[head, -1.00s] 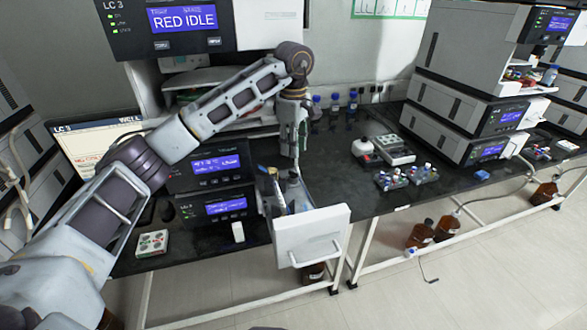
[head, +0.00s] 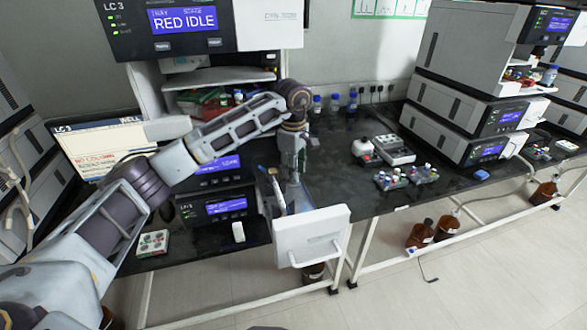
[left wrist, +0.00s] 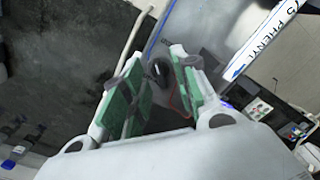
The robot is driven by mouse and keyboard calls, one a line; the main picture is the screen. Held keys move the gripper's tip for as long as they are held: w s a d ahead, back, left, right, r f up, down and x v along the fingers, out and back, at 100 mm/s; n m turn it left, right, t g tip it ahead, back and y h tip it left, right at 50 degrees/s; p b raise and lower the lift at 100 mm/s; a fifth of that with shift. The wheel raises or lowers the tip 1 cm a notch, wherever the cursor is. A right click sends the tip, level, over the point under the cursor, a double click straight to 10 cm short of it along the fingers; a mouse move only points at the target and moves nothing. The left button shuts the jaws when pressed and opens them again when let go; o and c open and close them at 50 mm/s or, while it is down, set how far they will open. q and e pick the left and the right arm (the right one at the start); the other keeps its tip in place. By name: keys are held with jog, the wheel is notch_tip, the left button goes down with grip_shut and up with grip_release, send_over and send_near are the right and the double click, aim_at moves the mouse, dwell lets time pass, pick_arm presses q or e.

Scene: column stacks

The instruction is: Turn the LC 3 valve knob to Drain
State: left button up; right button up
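The LC 3 stack carries a top module (head: 190,25) with a "RED IDLE" display and lower modules with blue displays (head: 226,206), partly behind my left arm. I cannot make out the valve knob or its Drain mark in the head view. My left gripper (head: 294,165) hangs fingers-down beside the right side of the stack, above the open white drawer. In the left wrist view its green-padded fingers (left wrist: 155,62) are apart. A small dark rounded part (left wrist: 160,73) shows between them; I cannot tell if it is the knob. My right gripper is not in view.
The white drawer (head: 312,240) juts out over the bench's front edge, holding upright columns. A labelled column (left wrist: 265,40) lies close by in the wrist view. Blue-capped bottles (head: 334,102) stand behind. Another stack (head: 465,110) stands right; the bench between is partly clear.

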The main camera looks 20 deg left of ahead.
pick_arm(q)
grip_shut()
jog(key=shift+n, duration=0.4)
jog(key=n, duration=0.5)
jog(key=shift+n, duration=0.4)
jog(key=n, duration=0.6)
jog(key=shift+n, duration=2.7)
